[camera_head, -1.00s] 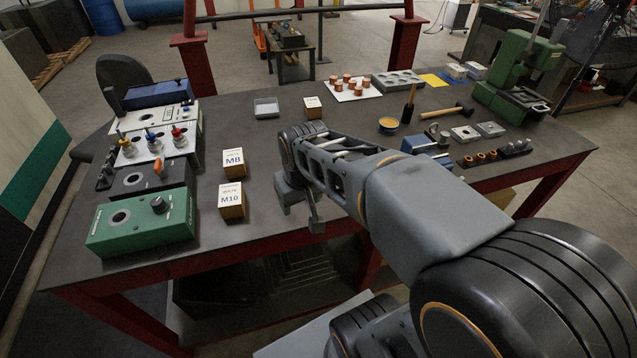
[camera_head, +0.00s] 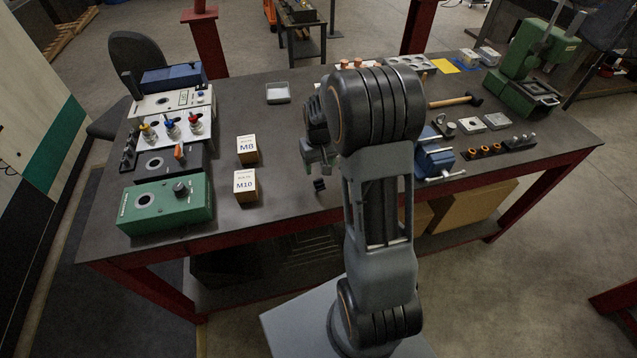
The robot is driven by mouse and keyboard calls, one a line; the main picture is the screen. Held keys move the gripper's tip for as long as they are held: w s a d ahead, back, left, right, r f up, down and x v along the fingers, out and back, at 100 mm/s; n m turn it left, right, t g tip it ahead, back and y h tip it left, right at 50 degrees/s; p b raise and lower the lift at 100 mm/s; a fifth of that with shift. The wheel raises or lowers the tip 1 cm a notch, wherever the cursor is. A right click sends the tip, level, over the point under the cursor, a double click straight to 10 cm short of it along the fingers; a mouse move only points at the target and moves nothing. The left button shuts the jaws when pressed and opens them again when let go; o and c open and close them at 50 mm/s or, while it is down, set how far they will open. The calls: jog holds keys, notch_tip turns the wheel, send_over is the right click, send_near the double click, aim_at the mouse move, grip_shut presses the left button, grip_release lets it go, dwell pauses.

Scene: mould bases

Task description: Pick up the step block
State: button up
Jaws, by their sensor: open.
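A small dark block (camera_head: 320,184) with an uneven outline, which looks like the step block, sits on the table near its front edge. My gripper (camera_head: 319,164) is open and hangs just above and behind this block in the picture. The block looks apart from the fingers, but the exact gap cannot be told. My own arm stands up in the middle of the view and hides part of the table behind it.
The M8 box (camera_head: 247,149) and M10 box (camera_head: 245,186) stand left of my gripper. A green control box (camera_head: 166,205) is at the front left. A blue vise (camera_head: 434,158) is right of my arm. A grey tray (camera_head: 278,93) lies farther back.

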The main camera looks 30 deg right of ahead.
aim_at(318, 177)
jog(key=shift+w+a+f+p, duration=0.1)
jog(key=shift+f+p, duration=0.35)
jog(key=shift+f, duration=1.2)
jog(key=shift+w+a+f+p, duration=0.1)
jog(key=shift+f+p, duration=0.35)
jog(key=shift+f, duration=1.15)
jog(key=shift+s, duration=0.1)
jog(key=shift+c, duration=0.4)
jog(key=c, duration=1)
jog(key=shift+o, duration=0.2)
jog(key=shift+r, duration=0.1)
